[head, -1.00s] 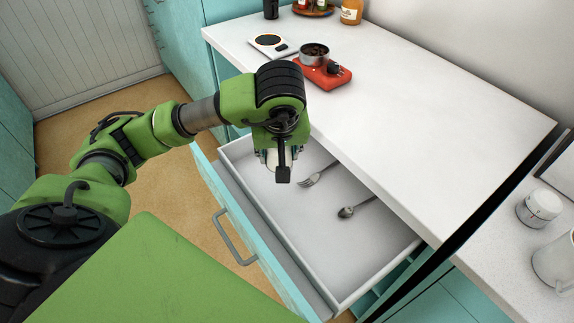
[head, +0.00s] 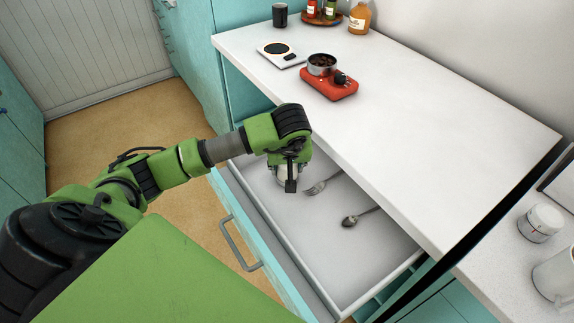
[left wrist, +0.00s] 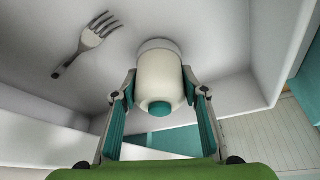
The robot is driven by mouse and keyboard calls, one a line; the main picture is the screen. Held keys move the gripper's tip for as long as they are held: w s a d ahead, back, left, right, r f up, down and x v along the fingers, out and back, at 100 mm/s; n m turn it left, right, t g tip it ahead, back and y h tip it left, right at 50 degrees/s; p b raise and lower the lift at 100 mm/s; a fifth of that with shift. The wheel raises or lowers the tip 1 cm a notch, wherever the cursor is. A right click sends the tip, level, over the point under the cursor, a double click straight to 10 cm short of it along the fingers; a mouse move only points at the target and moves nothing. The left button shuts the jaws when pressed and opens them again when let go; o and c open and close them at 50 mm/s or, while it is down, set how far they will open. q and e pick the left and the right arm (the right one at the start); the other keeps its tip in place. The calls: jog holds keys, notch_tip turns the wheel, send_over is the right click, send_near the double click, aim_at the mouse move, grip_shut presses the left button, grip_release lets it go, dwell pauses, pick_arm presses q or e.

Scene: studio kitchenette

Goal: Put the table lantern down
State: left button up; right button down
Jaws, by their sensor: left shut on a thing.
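The table lantern (left wrist: 158,78) is a small cream cylinder with a pale base band and a teal end facing the left wrist camera. My left gripper (left wrist: 160,92) is shut on it, one finger on each side. In the head view my left gripper (head: 289,174) is inside the open drawer (head: 345,268), at its far left end, and mostly hides the lantern. The lantern's base is close to the drawer floor; I cannot tell whether it touches. My right gripper is not in view.
A fork (head: 322,184) and a spoon (head: 358,217) lie in the drawer, right of the gripper. The drawer's near part is bare. The white counter (head: 430,150) overhangs the back, with a red burner (head: 328,86), pot (head: 321,64) and scale (head: 281,54) on top.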

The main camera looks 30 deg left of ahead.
pick_arm(q)
jog(key=shift+f, duration=0.1)
jog(key=o, duration=1.3)
jog(key=shift+d+r, duration=0.1)
jog(key=shift+r, duration=0.4)
jog(key=v, duration=1.1)
jog(key=shift+s+b, duration=0.15)
jog(key=shift+b, duration=0.15)
jog(key=shift+r, duration=0.15)
